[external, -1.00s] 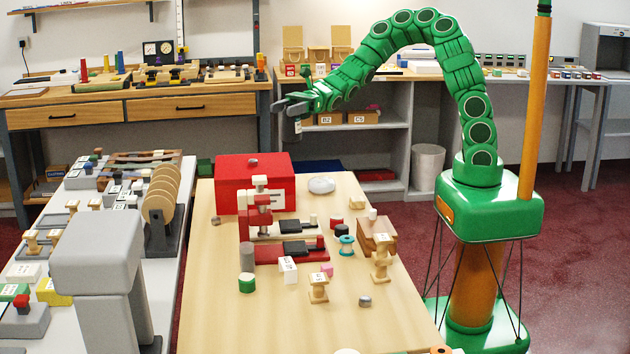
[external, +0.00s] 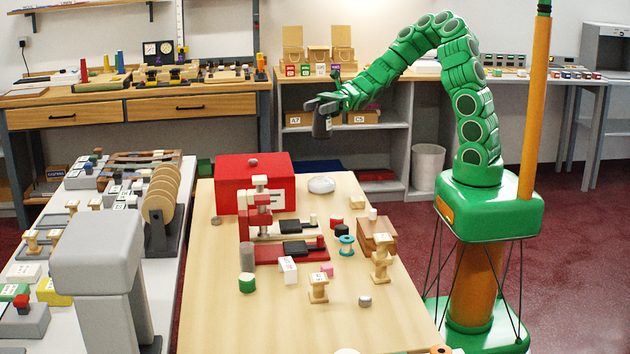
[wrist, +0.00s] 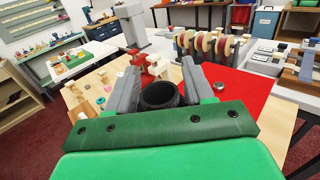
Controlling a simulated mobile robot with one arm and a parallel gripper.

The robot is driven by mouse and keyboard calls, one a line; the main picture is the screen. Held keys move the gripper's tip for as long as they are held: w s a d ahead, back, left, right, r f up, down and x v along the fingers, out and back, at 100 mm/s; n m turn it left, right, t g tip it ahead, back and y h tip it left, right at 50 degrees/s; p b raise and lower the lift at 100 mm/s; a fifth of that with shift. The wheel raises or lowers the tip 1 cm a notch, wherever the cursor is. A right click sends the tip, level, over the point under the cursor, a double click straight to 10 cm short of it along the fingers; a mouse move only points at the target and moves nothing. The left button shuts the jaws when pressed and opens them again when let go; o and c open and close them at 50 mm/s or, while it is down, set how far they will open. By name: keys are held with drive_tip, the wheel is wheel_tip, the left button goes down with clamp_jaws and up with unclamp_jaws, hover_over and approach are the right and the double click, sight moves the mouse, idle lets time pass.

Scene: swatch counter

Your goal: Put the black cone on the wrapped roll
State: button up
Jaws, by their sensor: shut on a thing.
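My gripper (external: 318,106) is raised behind the far right corner of the wooden table. It is shut on a dark, tapered thing, apparently the black cone (external: 322,124), which hangs below the fingers. In the wrist view the cone (wrist: 160,95) shows as a black round rim between the two grey fingers. I cannot tell for certain which thing is the wrapped roll.
A red box (external: 235,190) stands at the table's far left, with a red press-like stand (external: 258,215) before it. Wooden spools (external: 318,290), a white block (external: 288,270) and a wooden block (external: 372,237) crowd the middle. The front right of the table (external: 400,310) is mostly clear.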

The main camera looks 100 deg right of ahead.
sight(319, 123)
wheel_tip(319, 123, down, 5)
drive_tip(key=shift+f, duration=0.1)
wheel_tip(319, 123, down, 9)
idle(1.1)
drive_tip(key=shift+f, duration=0.15)
drive_tip(key=o, duration=1.4)
drive_tip(key=shift+o, duration=0.2)
